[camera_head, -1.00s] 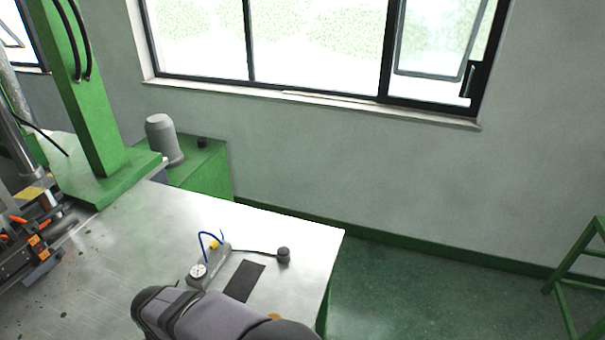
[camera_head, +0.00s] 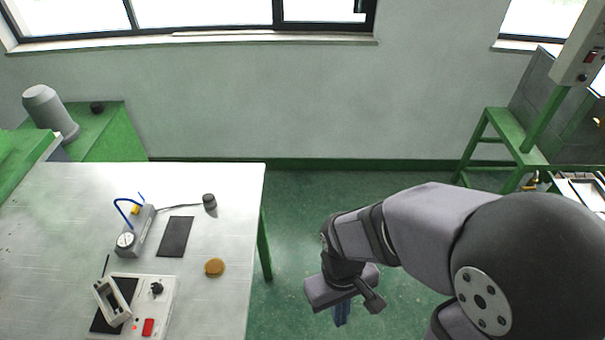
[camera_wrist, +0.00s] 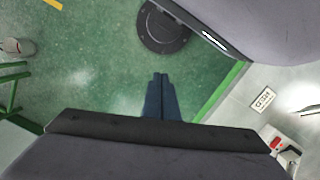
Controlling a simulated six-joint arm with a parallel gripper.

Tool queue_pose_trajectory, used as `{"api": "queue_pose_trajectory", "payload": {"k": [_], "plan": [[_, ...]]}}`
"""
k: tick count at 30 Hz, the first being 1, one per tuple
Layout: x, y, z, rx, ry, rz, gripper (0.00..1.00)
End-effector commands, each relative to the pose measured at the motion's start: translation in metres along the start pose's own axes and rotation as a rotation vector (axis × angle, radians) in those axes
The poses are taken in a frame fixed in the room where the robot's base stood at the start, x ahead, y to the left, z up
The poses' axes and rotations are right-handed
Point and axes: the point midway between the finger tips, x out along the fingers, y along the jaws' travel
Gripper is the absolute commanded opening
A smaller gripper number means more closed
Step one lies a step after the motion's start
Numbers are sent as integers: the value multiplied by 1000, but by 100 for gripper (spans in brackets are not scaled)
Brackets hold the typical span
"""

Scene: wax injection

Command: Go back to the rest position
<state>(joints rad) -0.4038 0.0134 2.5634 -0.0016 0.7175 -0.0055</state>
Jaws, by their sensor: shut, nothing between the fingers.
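My gripper (camera_head: 342,312) hangs over the green floor, to the right of the metal table (camera_head: 60,220) and apart from it. In the wrist view its dark blue fingers (camera_wrist: 160,80) are together, with nothing between them. My arm reaches in from the lower right of the head view.
On the table are a gauge unit (camera_head: 128,240) with a blue hose, a dark pad (camera_head: 175,237), a round brown disc (camera_head: 214,267) and a white control box (camera_head: 160,300) with a red switch. A green stand (camera_head: 510,135) is at right. The floor between is clear.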

Motion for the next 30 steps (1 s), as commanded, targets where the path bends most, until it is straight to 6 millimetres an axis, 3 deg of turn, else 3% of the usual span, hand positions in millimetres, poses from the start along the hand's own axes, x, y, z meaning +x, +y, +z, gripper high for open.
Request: {"api": "queue_pose_trajectory", "payload": {"k": [3, 10, 16, 30], "plan": [[-20, 35, -10, 166, 91, -17, 0], [-34, 77, -8, 356, 154, -26, 0], [-32, 87, -4, 405, 151, -30, 0], [-32, 87, -4, 404, 151, -30, 0]]}}
